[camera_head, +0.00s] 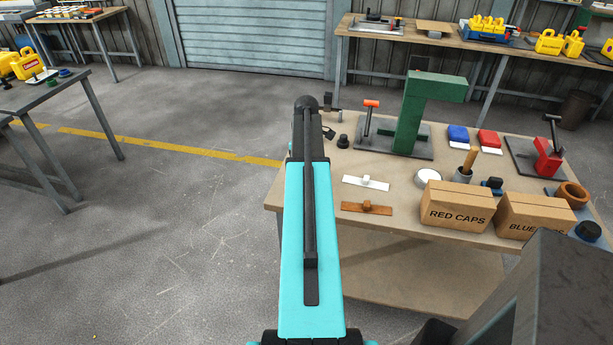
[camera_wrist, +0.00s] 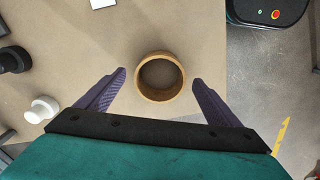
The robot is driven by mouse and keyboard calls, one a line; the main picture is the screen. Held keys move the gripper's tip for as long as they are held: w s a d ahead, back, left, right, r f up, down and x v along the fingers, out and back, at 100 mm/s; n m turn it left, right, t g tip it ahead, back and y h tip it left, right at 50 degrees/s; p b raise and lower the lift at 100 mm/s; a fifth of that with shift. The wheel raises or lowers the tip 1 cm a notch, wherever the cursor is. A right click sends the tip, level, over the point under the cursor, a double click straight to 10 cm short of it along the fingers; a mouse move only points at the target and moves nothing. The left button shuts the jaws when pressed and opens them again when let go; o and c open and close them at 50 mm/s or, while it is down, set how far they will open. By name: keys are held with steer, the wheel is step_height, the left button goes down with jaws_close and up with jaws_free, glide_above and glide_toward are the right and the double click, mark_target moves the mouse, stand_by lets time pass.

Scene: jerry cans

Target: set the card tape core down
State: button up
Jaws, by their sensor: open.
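The card tape core (camera_wrist: 160,92) is a short brown ring with its round opening facing up. In the wrist view it appears to rest on the tan tabletop (camera_wrist: 205,35), close to the table's edge. My gripper (camera_wrist: 160,78) is open, with one purple finger on each side of the core. A gap shows between each finger and the ring, and nothing is held. In the head view my arm hides the core, and I cannot make out the fingers there.
The workbench (camera_head: 400,268) holds a green press (camera_head: 410,120), a white bracket (camera_head: 352,182), a brown bracket (camera_head: 352,207) and a RED CAPS box (camera_head: 455,208). Another brown ring (camera_head: 573,194) stands at the far right. Open floor (camera_head: 150,230) lies left of the bench.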

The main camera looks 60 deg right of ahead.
step_height(320, 180, up, 9)
steer(key=b, duration=0.2)
steer(key=shift+f, duration=0.15)
stand_by(0.3)
stand_by(0.6)
